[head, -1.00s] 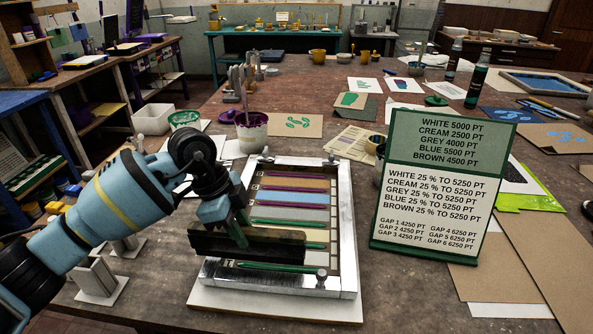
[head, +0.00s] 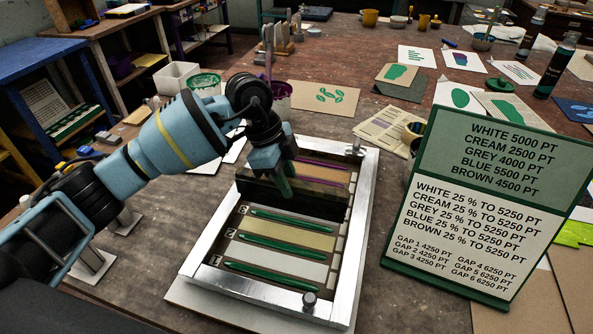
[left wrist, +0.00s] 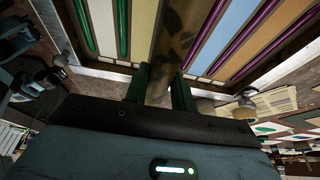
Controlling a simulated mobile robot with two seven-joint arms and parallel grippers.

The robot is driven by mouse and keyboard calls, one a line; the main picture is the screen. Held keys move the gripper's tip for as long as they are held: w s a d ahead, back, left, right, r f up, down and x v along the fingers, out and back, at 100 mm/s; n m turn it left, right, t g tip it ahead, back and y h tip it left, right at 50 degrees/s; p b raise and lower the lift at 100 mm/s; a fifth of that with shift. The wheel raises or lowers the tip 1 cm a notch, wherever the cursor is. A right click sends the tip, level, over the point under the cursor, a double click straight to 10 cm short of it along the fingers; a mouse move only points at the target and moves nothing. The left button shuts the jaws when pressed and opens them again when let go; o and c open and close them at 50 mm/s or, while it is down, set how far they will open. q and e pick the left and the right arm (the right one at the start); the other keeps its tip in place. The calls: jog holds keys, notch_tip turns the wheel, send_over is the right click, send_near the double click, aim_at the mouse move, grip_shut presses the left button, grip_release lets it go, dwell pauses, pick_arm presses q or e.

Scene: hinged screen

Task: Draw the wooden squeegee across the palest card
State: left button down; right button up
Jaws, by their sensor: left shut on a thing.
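My left gripper (head: 284,178) is shut on the wooden squeegee (head: 290,197), a long dark bar lying across the screen's upper middle. In the left wrist view, the squeegee's brown wooden body (left wrist: 178,35) shows between the green fingers. Coloured card strips lie side by side in the silver frame (head: 208,238). A blue strip (left wrist: 222,30) shows in the wrist view. My right gripper is out of view.
Green bars (head: 275,273) and purple bars (head: 322,182) separate the strips. The price sign (head: 465,190) stands close to the frame's right. Paint pots (head: 204,84) and a printed card (head: 325,97) lie beyond the frame.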

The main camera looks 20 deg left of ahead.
pick_arm(q)
jog(key=shift+s+a+r, duration=0.1)
jog(key=shift+s, duration=0.05)
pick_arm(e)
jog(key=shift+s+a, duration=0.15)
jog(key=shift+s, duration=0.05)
pick_arm(q)
jog(key=shift+r, duration=0.2)
jog(key=shift+f, duration=1.45)
jog(key=shift+r, duration=0.1)
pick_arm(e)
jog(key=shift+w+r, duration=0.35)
pick_arm(q)
jog(key=shift+f+p, duration=0.35)
jog(key=shift+p, duration=0.1)
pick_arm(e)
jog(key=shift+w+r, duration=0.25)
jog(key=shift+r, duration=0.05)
pick_arm(q)
jog(key=shift+f, duration=0.15)
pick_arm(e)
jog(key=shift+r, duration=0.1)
pick_arm(q)
jog(key=shift+f, duration=0.3)
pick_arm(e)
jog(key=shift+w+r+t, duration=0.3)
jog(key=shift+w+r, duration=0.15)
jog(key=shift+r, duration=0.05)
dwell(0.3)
